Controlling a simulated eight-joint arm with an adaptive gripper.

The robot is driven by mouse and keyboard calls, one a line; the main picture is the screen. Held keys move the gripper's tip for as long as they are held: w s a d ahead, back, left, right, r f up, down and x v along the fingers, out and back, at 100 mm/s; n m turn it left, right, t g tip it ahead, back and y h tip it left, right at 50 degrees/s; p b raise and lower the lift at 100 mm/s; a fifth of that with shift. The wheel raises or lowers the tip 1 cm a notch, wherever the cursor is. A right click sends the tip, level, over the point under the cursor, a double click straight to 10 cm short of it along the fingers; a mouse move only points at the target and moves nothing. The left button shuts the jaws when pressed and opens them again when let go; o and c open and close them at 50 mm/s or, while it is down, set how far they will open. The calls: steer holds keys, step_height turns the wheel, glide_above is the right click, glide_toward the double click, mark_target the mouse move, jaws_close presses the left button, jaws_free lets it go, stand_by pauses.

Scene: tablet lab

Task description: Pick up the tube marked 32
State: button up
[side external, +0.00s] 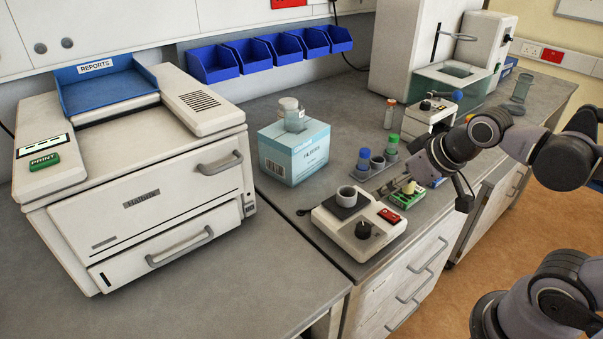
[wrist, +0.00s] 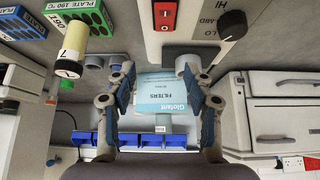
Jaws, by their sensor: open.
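I cannot read the number 32 on any tube in either view. An orange-capped tube (side external: 389,115) stands farther back. A pale yellow tube (side external: 408,187) stands in a green block (side external: 407,199) below my gripper (side external: 413,168). In the wrist view, a yellow tube (wrist: 72,50) with a partly legible marking, seemingly a 7, shows left of my gripper (wrist: 163,88). The jaws are spread apart, with nothing between them.
A white hot plate (side external: 357,225) with a grey cup (side external: 347,196) stands in front of the rack. A blue filters box (side external: 293,150) with a jar on it stands left. A large white printer (side external: 140,170) fills the left bench. Bare bench lies right of the box.

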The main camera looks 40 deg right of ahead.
steer(key=w+d+r+m+h, duration=0.1)
steer(key=w+d+r+m, duration=0.1)
steer(key=w+d+r, duration=0.55)
steer(key=m+g+h, duration=0.2)
steer(key=m+g, duration=0.1)
steer(key=m, duration=0.3)
glide_above(388, 112)
steer(key=s, duration=0.2)
step_height(388, 112, down, 5)
steer(key=shift+r, duration=0.15)
steer(key=x, duration=1)
steer(key=shift+a+f, duration=0.2)
steer(key=shift+f, duration=0.25)
jaws_close()
